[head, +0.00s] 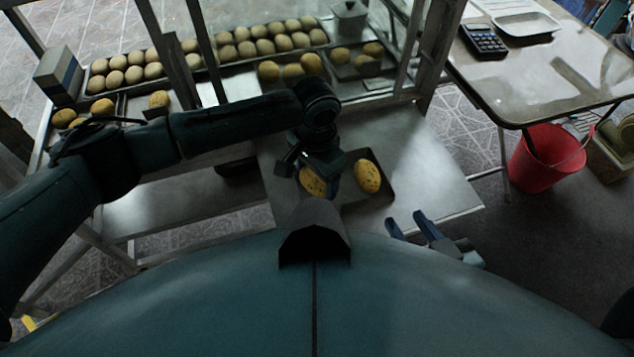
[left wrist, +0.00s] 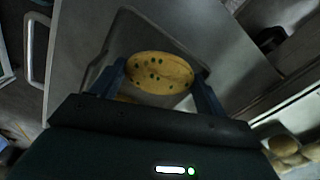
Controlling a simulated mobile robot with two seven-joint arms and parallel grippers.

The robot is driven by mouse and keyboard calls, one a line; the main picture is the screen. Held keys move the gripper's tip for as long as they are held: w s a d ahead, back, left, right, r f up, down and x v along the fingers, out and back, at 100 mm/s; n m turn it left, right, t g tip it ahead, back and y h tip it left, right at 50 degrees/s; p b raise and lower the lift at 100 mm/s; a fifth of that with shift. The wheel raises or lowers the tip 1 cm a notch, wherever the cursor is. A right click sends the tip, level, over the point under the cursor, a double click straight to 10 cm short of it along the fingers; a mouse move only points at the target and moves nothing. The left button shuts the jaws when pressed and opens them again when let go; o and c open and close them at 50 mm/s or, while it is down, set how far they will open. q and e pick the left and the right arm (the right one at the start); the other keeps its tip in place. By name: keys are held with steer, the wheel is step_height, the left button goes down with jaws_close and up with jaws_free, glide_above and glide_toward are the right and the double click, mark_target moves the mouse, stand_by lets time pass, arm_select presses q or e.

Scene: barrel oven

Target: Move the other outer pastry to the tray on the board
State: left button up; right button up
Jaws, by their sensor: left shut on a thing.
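My left gripper (head: 318,168) is shut on a yellow, dark-speckled oval pastry (head: 313,183). In the left wrist view the held pastry (left wrist: 160,72) sits between both fingers, over or in a dark tray (left wrist: 122,38); I cannot tell whether it touches it. In the head view the dark tray (head: 378,196) lies on a pale board (head: 435,160). Another speckled pastry (head: 368,176) lies in the tray, right of the held one. My left gripper hides part of the tray. My right gripper (head: 411,224) is open and empty, below and right of the tray.
Behind, a rack holds trays of pale round buns (head: 260,40) and several yellow pastries (head: 290,70). Rack posts (head: 406,50) stand behind the board. A side table (head: 545,70) with a calculator (head: 484,41) and a red bucket (head: 545,158) are at right. The board's right part is bare.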

arm_select(q)
steer(key=shift+f, duration=1.25)
steer(key=shift+f, duration=0.2)
steer(key=o, duration=1)
